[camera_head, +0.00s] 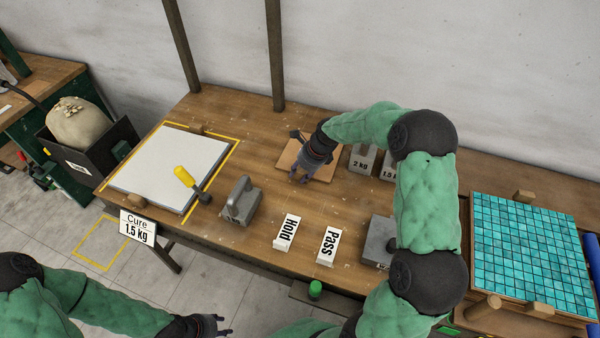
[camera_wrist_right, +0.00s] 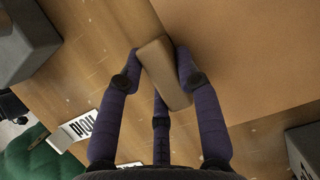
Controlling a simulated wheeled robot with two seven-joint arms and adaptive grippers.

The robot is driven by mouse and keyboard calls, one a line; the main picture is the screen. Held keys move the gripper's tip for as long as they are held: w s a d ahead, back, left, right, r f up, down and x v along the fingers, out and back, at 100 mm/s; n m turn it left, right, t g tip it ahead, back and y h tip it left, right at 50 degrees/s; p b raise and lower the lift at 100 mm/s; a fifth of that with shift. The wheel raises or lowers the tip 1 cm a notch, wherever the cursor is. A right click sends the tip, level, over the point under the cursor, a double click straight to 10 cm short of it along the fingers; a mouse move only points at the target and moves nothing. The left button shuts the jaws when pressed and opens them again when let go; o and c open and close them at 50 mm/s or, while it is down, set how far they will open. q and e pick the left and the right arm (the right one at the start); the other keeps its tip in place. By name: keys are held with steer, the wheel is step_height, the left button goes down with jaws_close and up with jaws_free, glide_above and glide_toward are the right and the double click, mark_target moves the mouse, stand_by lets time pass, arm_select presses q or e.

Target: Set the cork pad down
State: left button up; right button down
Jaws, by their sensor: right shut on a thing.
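The cork pad (camera_head: 288,150) is a flat tan square at the back middle of the wooden table (camera_head: 262,125). In the right wrist view the pad (camera_wrist_right: 260,70) fills the upper right. My right gripper (camera_head: 304,174) reaches down over it, partly hiding it. In the right wrist view its fingers (camera_wrist_right: 157,68) are shut on a tan block (camera_wrist_right: 165,75) at the pad's edge. I cannot tell whether the pad touches the table or is slightly above it. My left gripper (camera_head: 220,325) is open and empty, low in front of the table.
A white panel (camera_head: 165,165) lies at left, with a yellow-handled tool (camera_head: 190,182). A grey handled weight (camera_head: 240,203), Hold sign (camera_head: 286,232) and Pass sign (camera_head: 330,245) stand forward. Grey weights (camera_head: 362,160) sit right of the pad. A turquoise mosaic sheet (camera_head: 530,250) is far right.

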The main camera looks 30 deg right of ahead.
steer(key=c, duration=0.9)
jaws_free()
steer(key=shift+o, duration=0.2)
steer(key=p+v, duration=0.4)
steer(key=v, duration=0.8)
